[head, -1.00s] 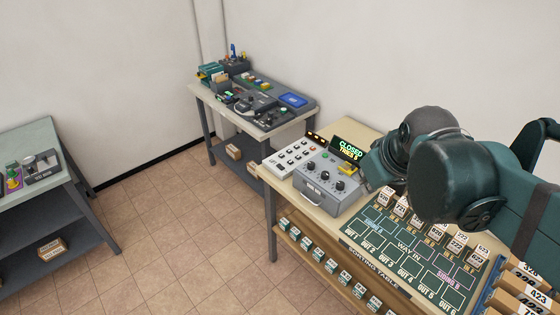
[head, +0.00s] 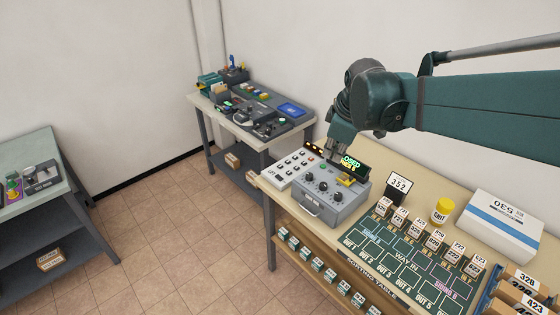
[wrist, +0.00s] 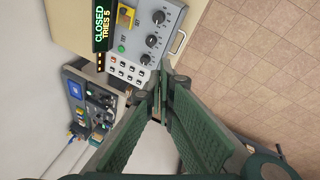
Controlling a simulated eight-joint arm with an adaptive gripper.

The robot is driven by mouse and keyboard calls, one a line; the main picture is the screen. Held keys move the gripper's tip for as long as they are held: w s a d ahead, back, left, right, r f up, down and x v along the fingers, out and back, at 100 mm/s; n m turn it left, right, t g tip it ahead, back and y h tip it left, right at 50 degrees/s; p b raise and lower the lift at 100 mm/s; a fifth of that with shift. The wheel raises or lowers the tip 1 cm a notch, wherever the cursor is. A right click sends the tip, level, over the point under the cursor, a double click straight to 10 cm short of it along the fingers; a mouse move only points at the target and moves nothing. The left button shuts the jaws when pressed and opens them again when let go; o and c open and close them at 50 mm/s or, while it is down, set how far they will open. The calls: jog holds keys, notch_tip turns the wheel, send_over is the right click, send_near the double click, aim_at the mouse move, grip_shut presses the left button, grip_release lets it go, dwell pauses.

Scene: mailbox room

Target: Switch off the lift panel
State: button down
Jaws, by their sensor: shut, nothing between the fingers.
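The pale panel with several small dark switches (head: 284,176), which looks like the lift panel, lies at the left end of the sorting table, left of a grey knob box. It also shows in the wrist view (wrist: 125,72), near my fingertips. The positions of its switches are too small to tell. My gripper (head: 334,157) points down above the back of the grey box and the right edge of the panel. In the wrist view my gripper (wrist: 161,92) has its fingers together and empty. I cannot tell whether they touch anything.
The grey box (head: 318,207) has dark knobs and a handle. A display (head: 354,165) stands behind it; in the wrist view it reads CLOSED, TRIES 5. A card marked 352 (head: 398,187), a yellow tin (head: 443,211) and a white parcel (head: 503,226) stand to the right.

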jog(key=w+a+f+n+g+p, duration=0.1)
jog(key=w+a+f+n, duration=0.15)
jog(key=w, duration=0.35)
jog(key=w+a+f+n+p, duration=0.1)
jog(key=w+a+f+n, duration=0.1)
jog(key=w+a+n, duration=0.3)
jog(key=n+g+p, duration=0.2)
jog(key=n, duration=0.4)
send_over(277, 176)
jog(key=s+d, duration=0.2)
notch_tip(277, 176, down, 12)
jog(key=shift+w, duration=0.1)
jog(key=shift+f, duration=0.2)
jog(key=shift+w+a+f, duration=0.2)
jog(key=shift+f, duration=2.05)
jog(key=shift+w+a+f, duration=0.2)
jog(key=shift+f, duration=2.1)
jog(key=shift+w+a+f, duration=0.2)
jog(key=shift+f, duration=2.05)
jog(key=shift+f+b, duration=0.15)
jog(key=shift+b, duration=0.15)
jog(key=shift+w+a+f+b, duration=0.15)
jog(key=shift+f+b, duration=0.2)
jog(key=shift+b, duration=0.25)
jog(key=shift+a+b, duration=0.1)
jog(key=shift+b, duration=0.3)
jog(key=shift+a, duration=0.1)
